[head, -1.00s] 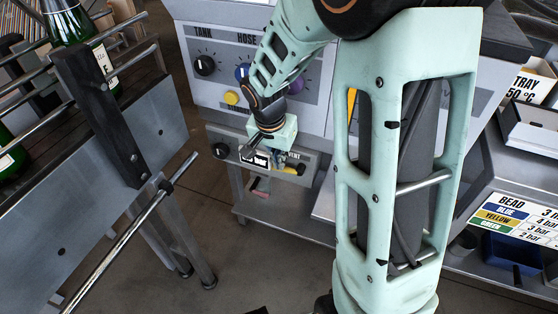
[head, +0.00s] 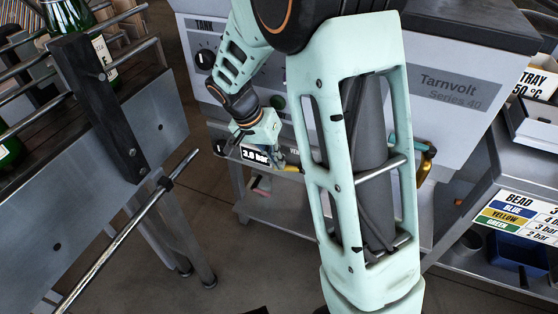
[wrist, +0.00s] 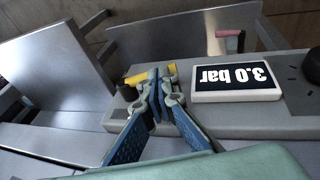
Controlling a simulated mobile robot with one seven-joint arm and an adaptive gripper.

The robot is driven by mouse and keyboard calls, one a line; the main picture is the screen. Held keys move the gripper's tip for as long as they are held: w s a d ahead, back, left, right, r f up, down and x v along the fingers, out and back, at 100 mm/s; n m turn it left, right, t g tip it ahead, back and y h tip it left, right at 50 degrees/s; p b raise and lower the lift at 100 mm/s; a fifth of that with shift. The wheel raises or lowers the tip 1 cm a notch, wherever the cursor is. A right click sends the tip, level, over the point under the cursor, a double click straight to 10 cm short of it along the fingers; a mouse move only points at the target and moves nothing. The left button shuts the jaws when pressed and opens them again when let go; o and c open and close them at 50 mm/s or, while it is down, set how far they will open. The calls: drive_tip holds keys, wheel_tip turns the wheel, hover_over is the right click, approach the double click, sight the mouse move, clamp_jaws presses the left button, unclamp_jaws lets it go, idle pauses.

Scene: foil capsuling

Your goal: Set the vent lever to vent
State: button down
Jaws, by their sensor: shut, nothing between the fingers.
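The vent lever is a small yellow handle (head: 291,168) on the front of the grey lower panel, right of the pressure display. In the wrist view its yellow bar (wrist: 136,77) lies across and behind my fingertips, with a bit showing on either side. My gripper (wrist: 160,80) is shut and empty, its tips right at the lever; I cannot tell whether they touch it. In the head view my gripper (head: 279,158) is small and overlaps the panel beside the lever. The VENT label is mostly hidden by my arm. The pressure display (head: 255,155) reads 3.0 bar.
A black knob (head: 220,146) sits left of the display. A bottle rack with a steel plate (head: 110,155) stands at the left. My forearm hides much of the machine front (head: 450,120). A bead chart (head: 520,217) and a blue bin (head: 520,247) are at the right.

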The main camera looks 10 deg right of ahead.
wheel_tip(320, 180, down, 7)
drive_tip(key=s+d+n+g+h, duration=0.1)
drive_tip(key=g+h, duration=0.3)
drive_tip(key=h, duration=0.2)
drive_tip(key=shift+d, duration=0.25)
drive_tip(key=shift+s+d+f, duration=0.1)
drive_tip(key=shift+f, duration=0.1)
idle(0.5)
wheel_tip(320, 180, up, 10)
drive_tip(key=shift+r, duration=0.1)
idle(0.7)
